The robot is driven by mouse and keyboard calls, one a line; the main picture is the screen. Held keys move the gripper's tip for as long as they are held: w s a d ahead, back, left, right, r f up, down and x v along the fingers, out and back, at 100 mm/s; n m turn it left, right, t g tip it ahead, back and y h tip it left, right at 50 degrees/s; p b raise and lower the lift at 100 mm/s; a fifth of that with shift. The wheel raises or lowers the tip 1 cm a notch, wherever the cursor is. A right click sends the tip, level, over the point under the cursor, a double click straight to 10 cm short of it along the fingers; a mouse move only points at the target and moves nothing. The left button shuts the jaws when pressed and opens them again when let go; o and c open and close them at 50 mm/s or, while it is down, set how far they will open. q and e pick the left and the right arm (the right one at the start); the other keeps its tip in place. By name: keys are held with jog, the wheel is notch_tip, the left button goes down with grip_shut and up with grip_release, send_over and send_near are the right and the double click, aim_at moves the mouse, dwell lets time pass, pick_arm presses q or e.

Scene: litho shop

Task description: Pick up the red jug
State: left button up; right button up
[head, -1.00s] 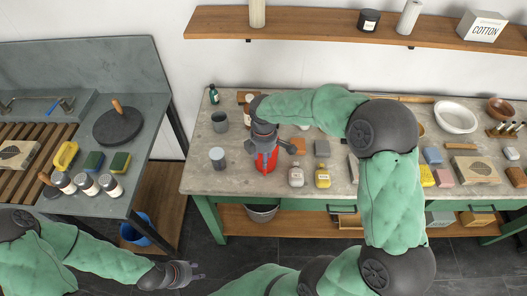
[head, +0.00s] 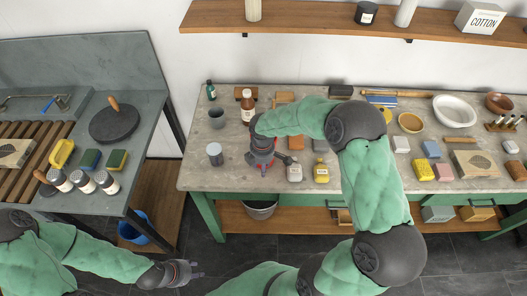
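The red jug (head: 264,168) stands on the grey worktop, mostly hidden under my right gripper; only small patches of red show. My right gripper (head: 268,163) points down over the jug, with a dark finger part sticking out to the right. Whether its fingers are closed on the jug cannot be told. My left gripper (head: 196,271) is low at the left, over the dark floor in front of the tables, far from the jug. Its fingertips are apart with nothing between them.
Near the jug stand a grey-lidded jar (head: 215,154), a clear bottle (head: 294,172), a yellow bottle (head: 321,172) and a brown bottle (head: 248,104). A grey cup (head: 217,118) is behind left. A wooden shelf (head: 330,28) hangs above the worktop.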

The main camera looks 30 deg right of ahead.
grip_shut()
jog(key=shift+r, duration=0.1)
jog(key=shift+w+r, duration=0.1)
jog(key=shift+r, duration=0.05)
